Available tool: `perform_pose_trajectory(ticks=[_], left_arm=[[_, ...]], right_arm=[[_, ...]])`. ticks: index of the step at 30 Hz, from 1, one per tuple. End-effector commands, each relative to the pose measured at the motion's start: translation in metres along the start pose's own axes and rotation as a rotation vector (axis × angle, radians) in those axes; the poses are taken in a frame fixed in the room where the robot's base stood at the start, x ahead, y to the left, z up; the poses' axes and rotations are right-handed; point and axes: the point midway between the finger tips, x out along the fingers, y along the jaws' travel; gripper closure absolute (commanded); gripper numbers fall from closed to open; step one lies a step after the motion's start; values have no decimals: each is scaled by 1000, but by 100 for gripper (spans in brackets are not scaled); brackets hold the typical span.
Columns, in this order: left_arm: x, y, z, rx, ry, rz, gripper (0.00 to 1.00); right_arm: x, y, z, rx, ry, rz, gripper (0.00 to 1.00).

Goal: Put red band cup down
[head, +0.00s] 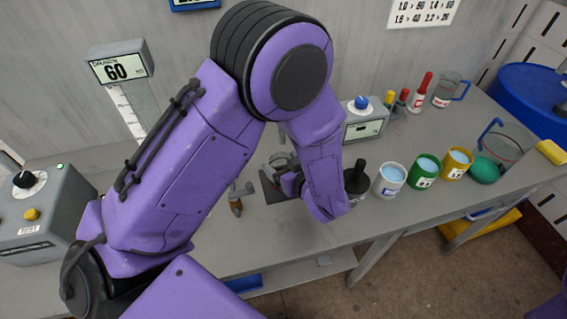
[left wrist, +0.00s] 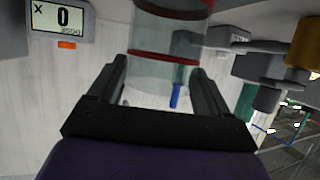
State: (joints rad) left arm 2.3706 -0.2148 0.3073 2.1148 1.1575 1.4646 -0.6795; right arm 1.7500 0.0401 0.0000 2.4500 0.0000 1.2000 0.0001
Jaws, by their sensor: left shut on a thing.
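The red band cup (left wrist: 165,78) is a clear cup with a red ring around its wall and a dark red rim, seen close up in the left wrist view. My left gripper (left wrist: 160,68) is shut on it, one finger on each side. In the head view my left gripper (head: 276,180) is above the bench, mostly hidden behind my purple forearm. The cup is largely hidden there, so I cannot tell whether its base touches anything. My right gripper is in neither view.
The grey bench (head: 300,227) holds a row with a white cup (head: 389,180), green cup (head: 422,171) and yellow cup (head: 456,162) to the right. A clear jug (head: 505,147) stands beyond. A scale (head: 365,121) is behind; a test box (head: 42,215) stands left.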

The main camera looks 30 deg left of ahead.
Motion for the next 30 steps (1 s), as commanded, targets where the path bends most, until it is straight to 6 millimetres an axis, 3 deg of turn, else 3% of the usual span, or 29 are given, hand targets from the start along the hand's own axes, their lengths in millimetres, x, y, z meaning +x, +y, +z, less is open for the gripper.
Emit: perform_pose_trajectory(ticks=[2, 3, 4, 14, 24, 30], left_arm=[[1, 0, 3, 0, 0, 0, 76], [1, 0, 2, 0, 0, 0, 9], [1, 0, 2, 0, 0, 0, 0], [-8, 1, 0, 1, -1, 3, 0], [-92, 1, 0, -1, 0, 4, 0], [-118, 0, 0, 1, 0, 1, 0]], right_arm=[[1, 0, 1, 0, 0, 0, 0], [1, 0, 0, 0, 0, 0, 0], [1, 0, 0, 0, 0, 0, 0], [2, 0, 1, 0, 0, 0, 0], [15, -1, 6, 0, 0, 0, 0], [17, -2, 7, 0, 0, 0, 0]])
